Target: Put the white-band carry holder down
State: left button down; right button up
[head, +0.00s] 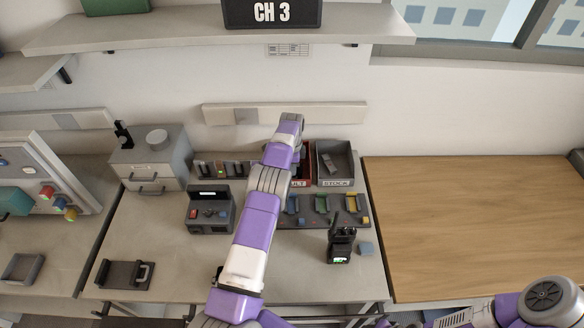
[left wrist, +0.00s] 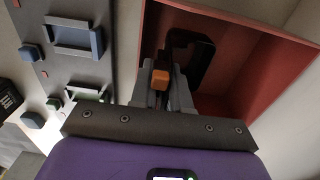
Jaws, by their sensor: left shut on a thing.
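My left gripper (left wrist: 160,85) is shut on a dark looped piece (left wrist: 190,50) with an orange block (left wrist: 160,79) between the fingers. It looks like a carry holder, but no white band shows on it. The piece is over or inside the red bin (left wrist: 225,80); I cannot tell whether it touches the bin's floor. In the head view my left arm reaches to the red bin (head: 302,182) and hides the fingers and the held piece. A dark holder with a handle (head: 125,274) lies on the bench at left. My right gripper is out of view.
A grey stock bin (head: 335,163) stands right of the red bin. A slotted strip (head: 345,210) and a black radio (head: 341,245) are in front. A device with buttons (head: 209,208) and a drawer unit (head: 151,157) stand left. The wooden bench (head: 470,225) at right is clear.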

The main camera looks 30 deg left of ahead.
pick_arm(q)
jog(key=shift+f, duration=0.2)
jog(key=c, duration=1.1)
grip_release()
jog(key=shift+r, duration=0.15)
jog(key=shift+r, duration=0.3)
notch_tip(320, 180, up, 12)
jog(key=p, duration=0.2)
jog(key=shift+f, duration=0.2)
jog(key=shift+f, duration=0.1)
